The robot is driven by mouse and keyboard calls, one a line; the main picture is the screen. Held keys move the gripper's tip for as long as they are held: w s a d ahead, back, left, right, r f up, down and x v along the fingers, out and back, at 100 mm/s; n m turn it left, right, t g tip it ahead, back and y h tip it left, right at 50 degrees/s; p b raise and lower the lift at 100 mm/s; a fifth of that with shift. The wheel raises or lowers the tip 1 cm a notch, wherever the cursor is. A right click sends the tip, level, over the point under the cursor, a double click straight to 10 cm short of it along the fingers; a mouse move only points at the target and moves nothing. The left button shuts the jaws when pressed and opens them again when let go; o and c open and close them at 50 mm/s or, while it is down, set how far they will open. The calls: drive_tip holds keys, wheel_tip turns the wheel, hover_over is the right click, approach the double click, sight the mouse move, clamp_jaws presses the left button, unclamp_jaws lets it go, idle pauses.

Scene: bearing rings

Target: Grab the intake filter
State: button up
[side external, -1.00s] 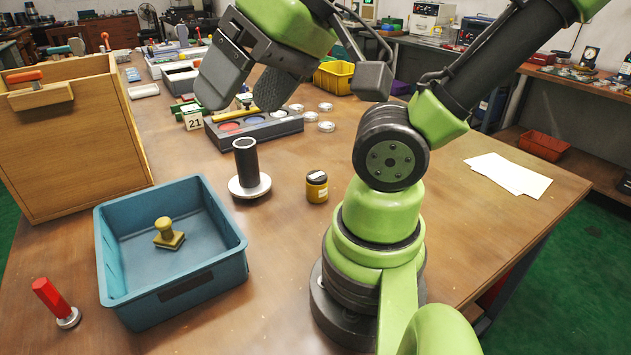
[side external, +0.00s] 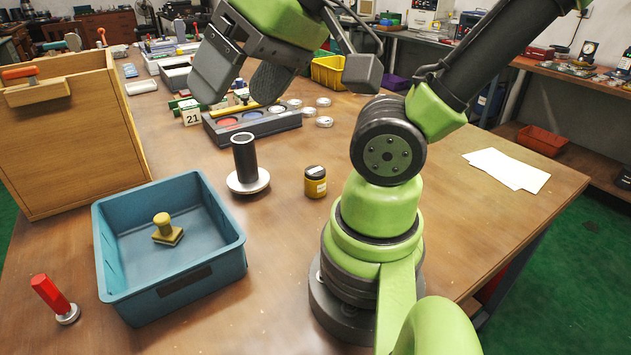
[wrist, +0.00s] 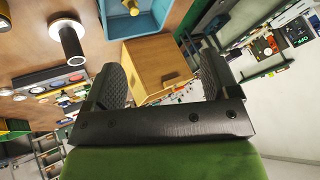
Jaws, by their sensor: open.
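A dark upright cylinder with a hollow top (side external: 245,160) stands on a pale round flange on the table; it looks like the intake filter, though no label confirms this. It also shows at the upper left of the wrist view (wrist: 72,40). My gripper (side external: 237,96) is open and empty, in the air above and behind the cylinder in the side view. In the wrist view my gripper (wrist: 160,65) has its two textured pads apart, with the wooden box seen beyond them. The cylinder lies outside the jaws.
A blue bin (side external: 125,282) holding a yellow stamp-like piece (side external: 165,231) stands left of the cylinder. A small yellow jar (side external: 315,183) stands to its right. A wooden box (side external: 75,140), a red-handled tool (side external: 52,296) and a tray with coloured discs (side external: 262,129) are around it.

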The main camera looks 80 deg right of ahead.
drive_tip(key=w+d+f+g+h, duration=0.2)
drive_tip(key=w+d+f, duration=0.1)
drive_tip(key=w+d, duration=0.3)
drive_tip(key=m+g, duration=0.1)
drive_tip(key=g, duration=0.4)
hover_over(316, 170)
drive_tip(key=f, duration=1.6)
drive_tip(key=shift+w+a+f, duration=0.2)
drive_tip(key=shift+w+f, duration=0.05)
wheel_tip(316, 170, down, 4)
drive_tip(key=shift+s+d+f, duration=0.1)
drive_tip(key=shift+s+f, duration=0.05)
drive_tip(key=shift+f, duration=0.05)
drive_tip(key=shift+s+f, duration=0.15)
drive_tip(key=shift+f, duration=2.8)
drive_tip(key=shift+c, duration=0.5)
drive_tip(key=c, duration=0.9)
